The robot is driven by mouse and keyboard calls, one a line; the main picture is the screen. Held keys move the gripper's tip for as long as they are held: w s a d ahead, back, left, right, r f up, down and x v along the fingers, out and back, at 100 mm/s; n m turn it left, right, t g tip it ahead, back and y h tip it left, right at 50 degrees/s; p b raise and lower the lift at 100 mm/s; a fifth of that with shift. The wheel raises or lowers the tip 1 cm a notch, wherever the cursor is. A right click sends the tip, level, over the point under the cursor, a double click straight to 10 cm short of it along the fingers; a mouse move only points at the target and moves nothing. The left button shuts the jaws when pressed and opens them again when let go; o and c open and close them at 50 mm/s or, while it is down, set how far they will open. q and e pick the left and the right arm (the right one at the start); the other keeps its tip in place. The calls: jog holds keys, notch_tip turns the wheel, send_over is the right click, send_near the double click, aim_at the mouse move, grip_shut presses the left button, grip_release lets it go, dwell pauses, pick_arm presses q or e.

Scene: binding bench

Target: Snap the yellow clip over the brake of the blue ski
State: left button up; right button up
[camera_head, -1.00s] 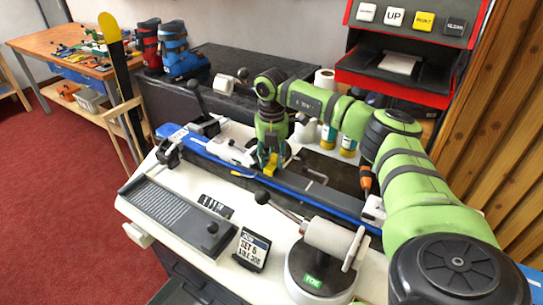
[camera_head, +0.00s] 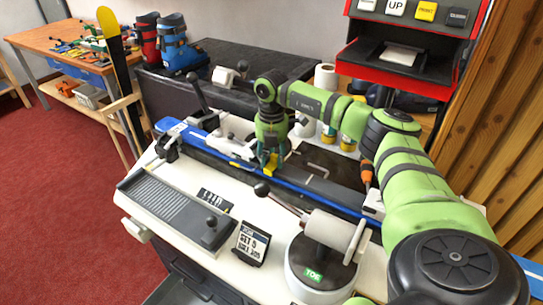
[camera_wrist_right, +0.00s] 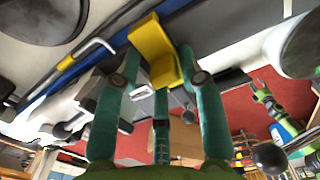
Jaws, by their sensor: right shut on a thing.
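The blue ski (camera_head: 305,196) lies clamped along the bench, running from upper left to lower right. My right gripper (camera_head: 270,166) is over the middle of the ski. It is shut on the yellow clip (camera_wrist_right: 152,52), which shows between the fingertips in the right wrist view and as a small yellow patch (camera_head: 271,168) in the head view. Whether the clip touches the ski or its brake cannot be told; the gripper hides that spot. White binding parts (camera_head: 232,148) sit on the ski just left of the gripper.
A lever with a black knob (camera_head: 262,190) and a white roller unit (camera_head: 328,232) stand in front of the ski. A grey ribbed tray (camera_head: 172,207) and a set card (camera_head: 251,243) lie at the front. An orange-handled tool (camera_head: 366,174) is to the right.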

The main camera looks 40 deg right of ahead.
aim_at(271, 155)
jog(key=shift+f, duration=0.15)
jog(key=o, duration=1.8)
jog(key=shift+r+p, duration=4.4)
jog(key=shift+r, duration=0.65)
